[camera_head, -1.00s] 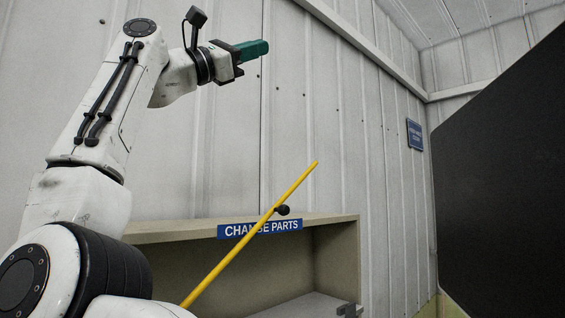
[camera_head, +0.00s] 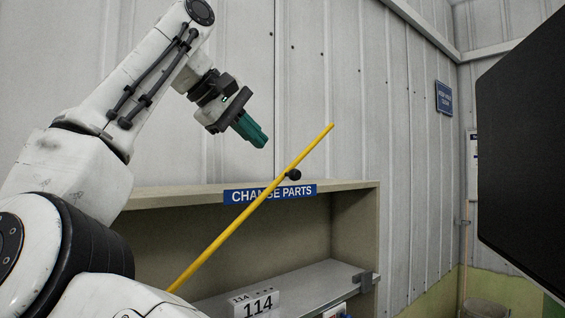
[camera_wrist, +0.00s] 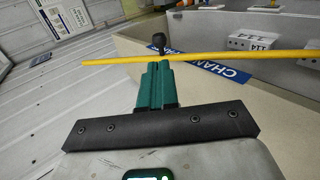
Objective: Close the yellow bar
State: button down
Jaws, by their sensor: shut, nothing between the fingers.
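The yellow bar (camera_head: 247,212) slants up to the right in front of the shelf, its upper end free in the air. A black knob (camera_head: 293,175) sits at the bar near its upper part. I cannot tell that the fingers touch the bar. The bar's lower end is hidden behind my arm.
A beige shelf unit (camera_head: 357,225) with a blue "CHANGE PARTS" sign (camera_head: 300,191) stands behind the bar. A white box marked 114 (camera_head: 257,303) is on its lower shelf. A large dark panel (camera_head: 525,150) fills the right side. A ribbed wall (camera_head: 330,70) stands behind.

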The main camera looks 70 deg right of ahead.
aim_at(291, 172)
jog(key=p+x, duration=0.1)
jog(key=x, duration=0.7)
jog(key=shift+d+f+p, duration=0.1)
jog(key=shift+d+p, duration=0.1)
jog(key=shift+p, duration=0.1)
jog(key=shift+s+f, duration=0.1)
